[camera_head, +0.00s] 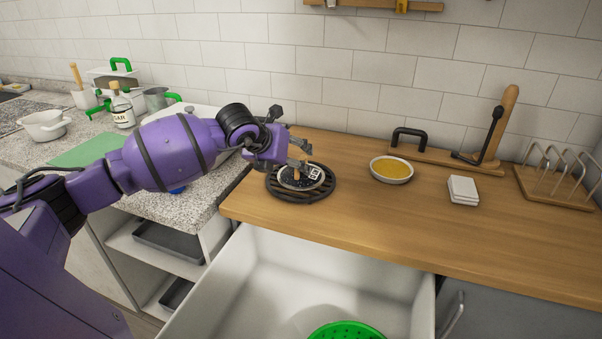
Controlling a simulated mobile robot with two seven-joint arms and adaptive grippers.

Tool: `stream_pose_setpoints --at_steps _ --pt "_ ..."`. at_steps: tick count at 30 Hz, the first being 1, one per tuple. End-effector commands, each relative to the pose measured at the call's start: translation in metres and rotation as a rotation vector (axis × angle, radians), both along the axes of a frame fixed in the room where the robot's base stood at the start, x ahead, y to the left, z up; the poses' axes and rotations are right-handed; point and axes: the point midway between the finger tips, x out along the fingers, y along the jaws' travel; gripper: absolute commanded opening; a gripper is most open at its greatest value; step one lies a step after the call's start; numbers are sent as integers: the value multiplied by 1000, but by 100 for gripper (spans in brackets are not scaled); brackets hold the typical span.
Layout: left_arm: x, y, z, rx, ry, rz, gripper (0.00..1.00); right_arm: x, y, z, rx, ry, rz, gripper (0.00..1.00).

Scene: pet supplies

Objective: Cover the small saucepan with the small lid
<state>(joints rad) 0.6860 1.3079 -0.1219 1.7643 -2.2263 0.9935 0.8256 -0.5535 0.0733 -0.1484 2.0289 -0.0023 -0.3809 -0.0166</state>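A black ribbed round trivet (328,188) lies on the wooden counter. On it sits a small round piece with a silvery rim (301,187), a dark middle and a small brownish part like a knob; it looks like the small lid, but I cannot be sure. My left gripper (303,159) reaches in from the left just above this piece and hides part of it. Whether its fingers touch the piece or are closed is not clear. No small saucepan can be clearly made out. My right gripper is not in view.
A bowl with yellow contents (391,169), a white stack (463,190) and a wire rack (556,184) stand to the right. In front, a white basin (250,282) holds a green colander (346,331). A white pot (44,126) and bottle (122,108) stand left. The front wooden counter is clear.

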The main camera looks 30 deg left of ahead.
Motion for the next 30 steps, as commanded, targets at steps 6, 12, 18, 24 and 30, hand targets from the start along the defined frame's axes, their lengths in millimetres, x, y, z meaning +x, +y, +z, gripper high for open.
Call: stream_pose_setpoints --at_steps 6,12,18,24,30 --pt "14 0 -12 -1 -2 -1 69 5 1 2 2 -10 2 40" --pt "13 0 -13 -1 0 -1 67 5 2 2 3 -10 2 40" --pt "13 0 -13 0 0 -1 41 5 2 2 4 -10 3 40" --pt "12 1 -15 1 4 0 15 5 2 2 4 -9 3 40" --pt "11 2 -18 3 10 0 0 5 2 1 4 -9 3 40"
